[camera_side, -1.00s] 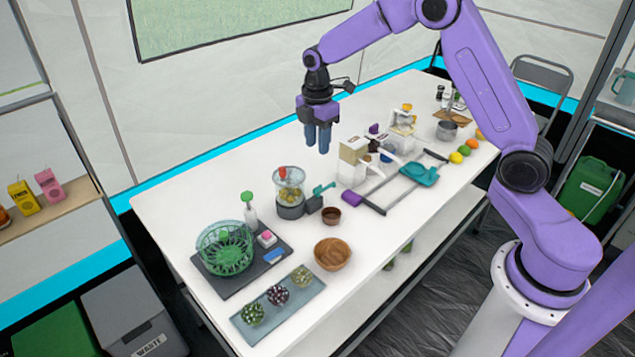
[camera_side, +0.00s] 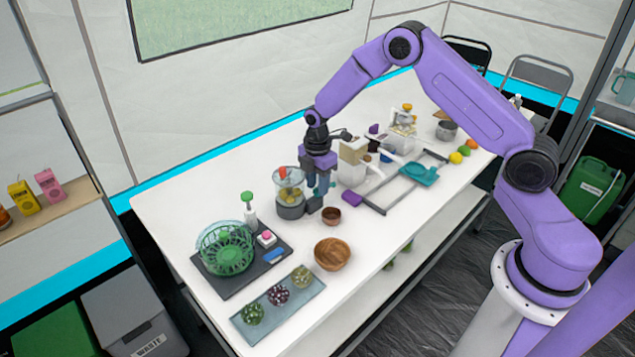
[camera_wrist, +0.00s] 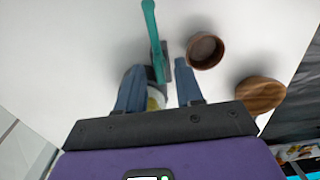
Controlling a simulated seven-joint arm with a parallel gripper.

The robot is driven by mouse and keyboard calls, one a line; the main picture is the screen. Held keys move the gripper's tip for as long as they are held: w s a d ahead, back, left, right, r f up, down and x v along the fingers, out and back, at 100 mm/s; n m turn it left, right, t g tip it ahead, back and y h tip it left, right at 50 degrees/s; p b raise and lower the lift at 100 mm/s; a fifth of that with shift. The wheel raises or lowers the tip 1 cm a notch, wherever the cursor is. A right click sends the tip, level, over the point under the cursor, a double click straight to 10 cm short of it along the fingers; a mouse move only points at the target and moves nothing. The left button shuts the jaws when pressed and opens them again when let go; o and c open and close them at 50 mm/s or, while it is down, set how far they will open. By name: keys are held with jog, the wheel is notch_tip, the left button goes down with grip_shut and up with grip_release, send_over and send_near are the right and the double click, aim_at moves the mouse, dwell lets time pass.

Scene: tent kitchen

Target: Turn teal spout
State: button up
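The teal spout (camera_wrist: 150,25) is a long, thin lever seen from above in the wrist view. It runs from the top edge down to between my finger tips. In the side view the spout (camera_side: 331,185) is partly hidden by my fingers. It belongs to a grey-based clear juicer (camera_side: 290,210) with fruit in its bowl. My gripper (camera_side: 317,187) points down just right of the juicer bowl. In the wrist view my gripper (camera_wrist: 157,68) is open, with blue fingers on either side of the spout's near end. I cannot tell whether a finger touches it.
A small brown cup (camera_side: 331,215) stands close to the spout, and a wooden bowl (camera_side: 332,254) is nearer the front. A beige-and-white machine (camera_side: 353,165) stands close on the right. A green basket (camera_side: 226,248) sits on a dark tray at left.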

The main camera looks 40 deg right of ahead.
grip_shut()
dwell(1.4)
